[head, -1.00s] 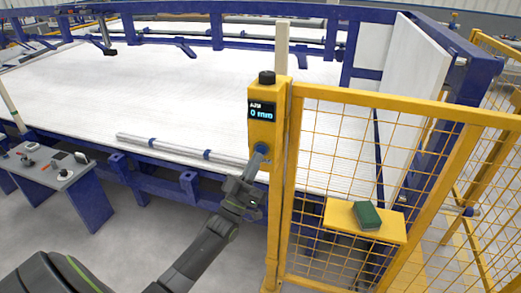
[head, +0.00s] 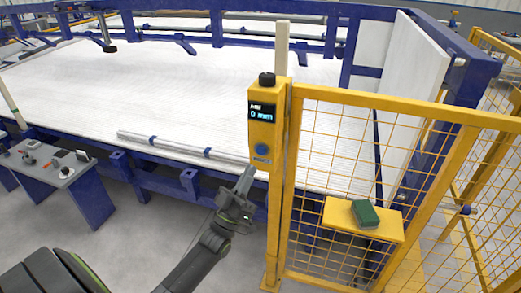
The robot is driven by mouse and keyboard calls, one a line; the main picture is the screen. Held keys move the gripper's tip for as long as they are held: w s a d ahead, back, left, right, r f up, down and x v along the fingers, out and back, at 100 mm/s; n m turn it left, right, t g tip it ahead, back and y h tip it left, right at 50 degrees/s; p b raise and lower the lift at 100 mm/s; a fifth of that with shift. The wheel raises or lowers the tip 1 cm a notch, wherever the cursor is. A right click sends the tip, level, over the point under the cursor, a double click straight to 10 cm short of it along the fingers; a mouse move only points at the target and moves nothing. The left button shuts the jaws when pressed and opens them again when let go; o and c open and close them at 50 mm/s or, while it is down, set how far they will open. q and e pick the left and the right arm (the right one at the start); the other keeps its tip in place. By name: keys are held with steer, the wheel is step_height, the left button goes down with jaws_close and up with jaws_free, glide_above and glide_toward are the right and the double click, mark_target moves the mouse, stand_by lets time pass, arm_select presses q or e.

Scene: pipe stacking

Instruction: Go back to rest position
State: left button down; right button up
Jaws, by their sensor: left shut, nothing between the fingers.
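My left gripper (head: 247,176) is shut and empty in the head view. Its fingers point up and to the right, just below and left of the yellow control box (head: 262,130). The box has a blue round button and a small display reading 0 mm. A small gap seems to lie between the fingertips and the button. My left arm comes in from the bottom of the picture. My right gripper is not in view.
A yellow mesh fence (head: 375,150) stands on the right, with a yellow shelf (head: 335,215) holding a green block (head: 365,213). A grey pipe (head: 180,147) lies along the blue frame's front edge. A grey control desk (head: 60,170) stands at the left.

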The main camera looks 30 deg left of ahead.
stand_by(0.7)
arm_select(q)
step_height(320, 180, down, 20)
steer(key=a+g+y, duration=0.2)
steer(key=g+y, duration=0.1)
steer(key=g, duration=0.4)
steer(key=s+f+g, duration=0.3)
steer(key=s+f, duration=0.1)
steer(key=f, duration=0.5)
steer(key=s+f+g, duration=0.3)
steer(key=s+f, duration=0.1)
steer(key=f, duration=0.5)
steer(key=s+f+m+g+y, duration=0.1)
steer(key=s+f+g, duration=0.4)
steer(key=s+f, duration=0.85)
steer(key=s+d+f+g, duration=0.2)
steer(key=s+f+g, duration=0.1)
steer(key=s, duration=0.7)
steer(key=s+d+f+m+g, duration=0.1)
steer(key=s+f+g, duration=0.3)
steer(key=s, duration=0.7)
steer(key=shift+s+d+f+h, duration=0.3)
steer(key=shift+d+f, duration=0.05)
steer(key=shift+d, duration=0.2)
